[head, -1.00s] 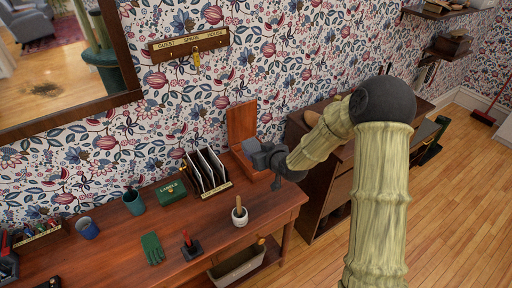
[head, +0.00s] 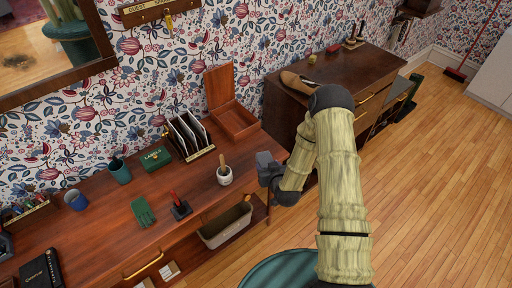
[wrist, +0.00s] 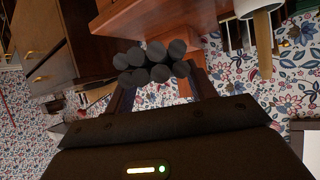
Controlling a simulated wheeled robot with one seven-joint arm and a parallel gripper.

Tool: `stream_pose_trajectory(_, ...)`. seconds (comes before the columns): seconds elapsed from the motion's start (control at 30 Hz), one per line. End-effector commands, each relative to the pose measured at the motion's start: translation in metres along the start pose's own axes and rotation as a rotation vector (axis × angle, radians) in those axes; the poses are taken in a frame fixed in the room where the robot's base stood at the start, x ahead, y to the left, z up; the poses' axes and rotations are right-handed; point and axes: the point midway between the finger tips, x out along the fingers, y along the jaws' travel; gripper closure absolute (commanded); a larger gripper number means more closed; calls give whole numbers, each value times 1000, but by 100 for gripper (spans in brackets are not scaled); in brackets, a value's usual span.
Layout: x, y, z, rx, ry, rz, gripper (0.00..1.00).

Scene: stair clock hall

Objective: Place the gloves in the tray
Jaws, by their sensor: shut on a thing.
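My gripper (head: 266,168) is shut on a dark grey bundle with several rounded, finger-like ends, which look like gloves (wrist: 153,62). It holds them between its two fingers, by the right end of the wooden table (head: 100,222). A green glove-shaped item (head: 143,211) lies flat on the table. A pale open bin, like a deep tray (head: 225,228), stands on the shelf below. I cannot tell whether it is the tray.
An open wooden box (head: 233,120), a letter rack (head: 190,138), a green box (head: 156,158), a white pot (head: 224,176) and a red-handled stamp (head: 180,208) stand on the table. A dark cabinet (head: 350,75) stands to the right. Wooden floor is clear.

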Motion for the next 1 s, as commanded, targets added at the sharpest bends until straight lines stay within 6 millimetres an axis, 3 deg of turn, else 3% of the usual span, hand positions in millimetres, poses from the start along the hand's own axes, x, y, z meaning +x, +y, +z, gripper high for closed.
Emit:
stream_pose_trajectory(0.03,-1,8,30,13,-12,27,67)
stream_pose_trajectory(0.2,-5,30,116,43,-13,109,67)
stream_pose_trajectory(0.4,0,42,186,60,-4,154,67)
stream_pose_trajectory(0.5,4,45,209,64,-3,165,67)
stream_pose_trajectory(0.67,6,47,226,68,-1,175,67)
stream_pose_trajectory(1.0,4,48,226,69,0,176,67)
